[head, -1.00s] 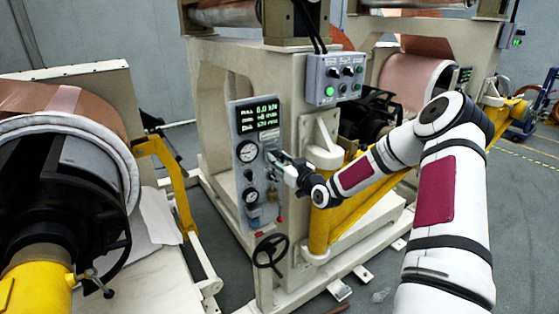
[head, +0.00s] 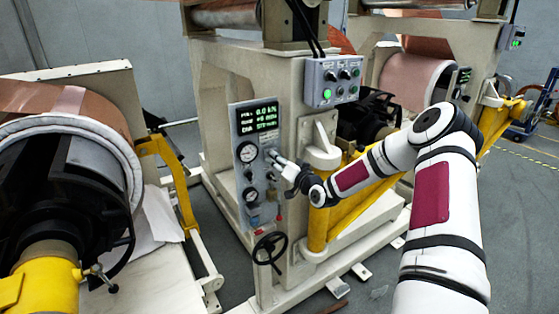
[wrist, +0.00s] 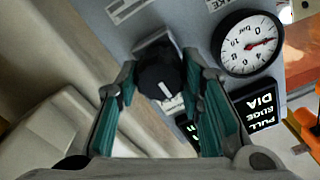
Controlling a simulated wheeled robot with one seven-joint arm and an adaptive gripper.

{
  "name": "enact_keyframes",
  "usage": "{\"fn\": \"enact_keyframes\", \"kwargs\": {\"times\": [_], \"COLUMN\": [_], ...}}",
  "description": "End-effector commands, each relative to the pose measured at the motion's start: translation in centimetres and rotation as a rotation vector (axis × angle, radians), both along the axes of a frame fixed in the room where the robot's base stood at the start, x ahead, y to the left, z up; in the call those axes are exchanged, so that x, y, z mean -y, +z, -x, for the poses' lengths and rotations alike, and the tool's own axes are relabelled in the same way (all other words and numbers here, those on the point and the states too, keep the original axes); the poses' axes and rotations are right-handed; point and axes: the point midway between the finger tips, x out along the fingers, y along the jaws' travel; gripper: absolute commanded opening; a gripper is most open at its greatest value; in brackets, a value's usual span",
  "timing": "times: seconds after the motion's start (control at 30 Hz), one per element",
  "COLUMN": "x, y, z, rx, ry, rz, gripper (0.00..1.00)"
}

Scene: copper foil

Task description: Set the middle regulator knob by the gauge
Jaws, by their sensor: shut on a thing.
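A black round knob (wrist: 158,82) with a white pointer line sits on the grey panel between my fingertips in the wrist view. My gripper (wrist: 161,72) is shut on this knob, one teal-padded finger on each side. A round white gauge (wrist: 248,43) with a red needle and "bar" marking is to the right of the knob; it appears upside down, its needle toward the picture's right. In the head view my gripper (head: 276,157) is at the regulator panel (head: 240,180), right of the upper gauge (head: 246,152). The knob is hidden there by my gripper.
A lit display (head: 257,117) is at the panel's top. A lower gauge (head: 250,195) and a black handwheel (head: 270,248) are below. A yellow arm (head: 318,230) stands right of the panel, and a switch box (head: 333,80) is above.

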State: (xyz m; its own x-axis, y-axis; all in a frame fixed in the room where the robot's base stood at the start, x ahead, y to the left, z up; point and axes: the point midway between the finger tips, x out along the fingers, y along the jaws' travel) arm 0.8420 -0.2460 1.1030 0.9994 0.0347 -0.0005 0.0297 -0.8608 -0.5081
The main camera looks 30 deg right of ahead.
Motion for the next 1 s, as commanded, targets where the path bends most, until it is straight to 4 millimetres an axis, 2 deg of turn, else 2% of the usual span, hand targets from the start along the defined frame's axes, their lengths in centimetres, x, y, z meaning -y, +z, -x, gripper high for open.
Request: {"fn": "enact_keyframes", "kwargs": {"times": [0.6,0.63,0.7,1.0], "x": [0.09,0.09,0.09,0.06], "y": [0.07,0.07,0.07,0.02], "z": [-0.01,-0.01,-0.01,0.06], "rx": [0.001,0.001,0.001,-0.001], "ry": [-0.002,-0.002,-0.002,-0.001], "rz": [-0.049,-0.049,-0.048,-0.048], "gripper": [0.07,0.41,0.54,0.54]}}
